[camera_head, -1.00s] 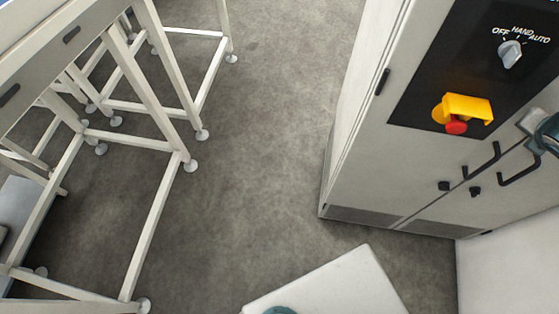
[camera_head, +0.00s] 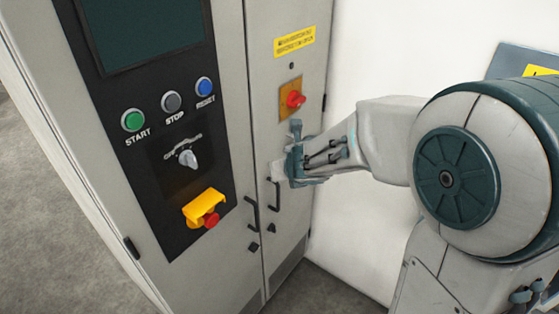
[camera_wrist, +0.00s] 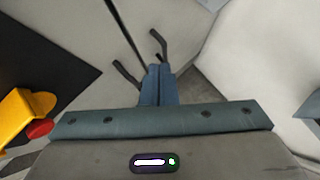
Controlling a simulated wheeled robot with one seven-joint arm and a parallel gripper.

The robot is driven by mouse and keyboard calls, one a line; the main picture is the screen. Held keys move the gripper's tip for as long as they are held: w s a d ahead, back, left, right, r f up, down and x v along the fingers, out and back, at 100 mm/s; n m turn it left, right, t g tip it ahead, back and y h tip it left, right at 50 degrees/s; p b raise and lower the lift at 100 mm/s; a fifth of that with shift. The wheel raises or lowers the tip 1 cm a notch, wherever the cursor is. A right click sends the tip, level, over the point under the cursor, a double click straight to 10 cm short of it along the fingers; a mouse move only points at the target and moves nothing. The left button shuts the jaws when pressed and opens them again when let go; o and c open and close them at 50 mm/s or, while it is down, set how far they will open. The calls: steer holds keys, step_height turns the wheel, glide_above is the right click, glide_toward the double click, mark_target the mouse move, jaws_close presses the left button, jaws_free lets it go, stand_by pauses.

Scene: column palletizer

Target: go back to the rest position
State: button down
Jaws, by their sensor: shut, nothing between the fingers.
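My gripper (camera_head: 284,174) is in front of the right door of the grey control cabinet (camera_head: 100,215), near the upper end of a black door handle (camera_head: 274,194). In the wrist view its two blue-grey fingers (camera_wrist: 158,70) are together with nothing between them. The tips lie close to the black handles (camera_wrist: 158,44) in that view; I cannot tell whether they touch. My arm reaches in from the right of the head view.
The cabinet carries a green start button (camera_head: 133,120), a selector switch (camera_head: 187,158), a yellow-shrouded red button (camera_head: 205,209) and a red rotary switch (camera_head: 292,99). A white wall (camera_head: 400,50) stands behind my arm. Bare floor (camera_head: 320,295) shows below.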

steer(key=s+d+r+m+h+b, duration=0.1)
steer(key=s+d+m+h+b, duration=0.15)
steer(key=s+d+m, duration=0.6)
steer(key=s+d+r+m+h+b, duration=0.1)
steer(key=d+r+m+h, duration=0.15)
steer(key=d+m, duration=0.7)
steer(key=s+a+f+m+g+y+b, duration=0.1)
steer(key=s+a+f+m+g, duration=0.1)
steer(key=s+m, duration=0.5)
steer(key=s+a+f+m+g+y+b, duration=0.1)
steer(key=s+m, duration=0.6)
steer(key=m, duration=0.7)
steer(key=shift+s+a+f+g+y, duration=0.2)
steer(key=shift+a+f+g+y, duration=0.25)
steer(key=shift+g, duration=0.45)
steer(key=shift+r, duration=0.1)
